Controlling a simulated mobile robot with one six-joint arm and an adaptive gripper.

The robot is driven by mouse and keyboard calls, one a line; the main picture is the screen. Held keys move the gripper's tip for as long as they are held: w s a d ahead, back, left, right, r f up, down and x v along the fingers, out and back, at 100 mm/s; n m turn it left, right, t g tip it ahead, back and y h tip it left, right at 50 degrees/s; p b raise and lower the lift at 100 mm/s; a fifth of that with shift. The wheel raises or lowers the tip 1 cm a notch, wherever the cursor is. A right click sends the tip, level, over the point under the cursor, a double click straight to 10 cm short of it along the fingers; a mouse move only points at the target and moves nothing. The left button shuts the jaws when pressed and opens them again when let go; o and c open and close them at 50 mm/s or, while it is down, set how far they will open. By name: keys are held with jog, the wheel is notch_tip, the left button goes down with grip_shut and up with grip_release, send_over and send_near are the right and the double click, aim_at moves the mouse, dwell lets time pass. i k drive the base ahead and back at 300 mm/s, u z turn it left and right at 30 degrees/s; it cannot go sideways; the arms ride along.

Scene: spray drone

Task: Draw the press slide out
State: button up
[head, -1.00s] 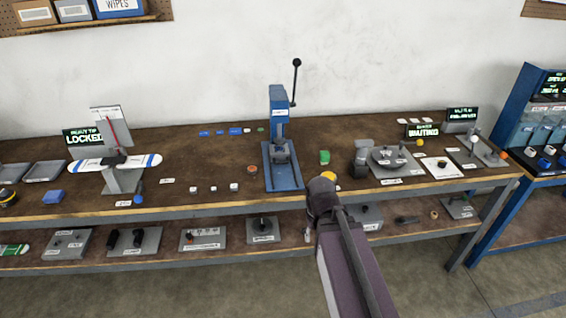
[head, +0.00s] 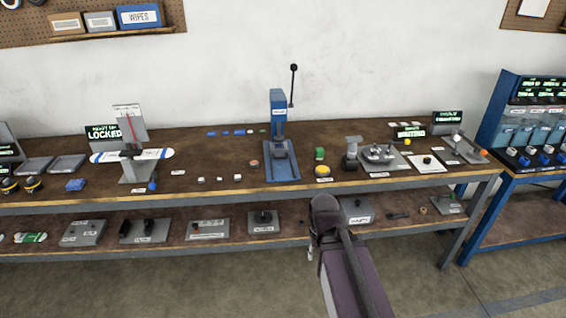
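The blue press (head: 279,135) stands upright on the bench near the middle of the head view, with a black-knobbed lever (head: 293,85) raised at its right side. Its blue base plate (head: 283,174) reaches toward the bench's front edge. A dark grey part sits on the base under the column; I cannot make out the slide separately. My arm comes up from the bottom of the view, in front of the bench and right of the press. My gripper's fingers cannot be made out, and nothing shows as held.
The wooden bench (head: 220,157) has a lower shelf with several grey fixtures. A propeller stand (head: 133,165) is at left. A blue rack (head: 500,120) stands at far right.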

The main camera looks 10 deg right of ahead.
aim_at(277, 154)
jog(key=u, duration=0.3)
jog(key=i, duration=1)
jog(key=z, duration=0.3)
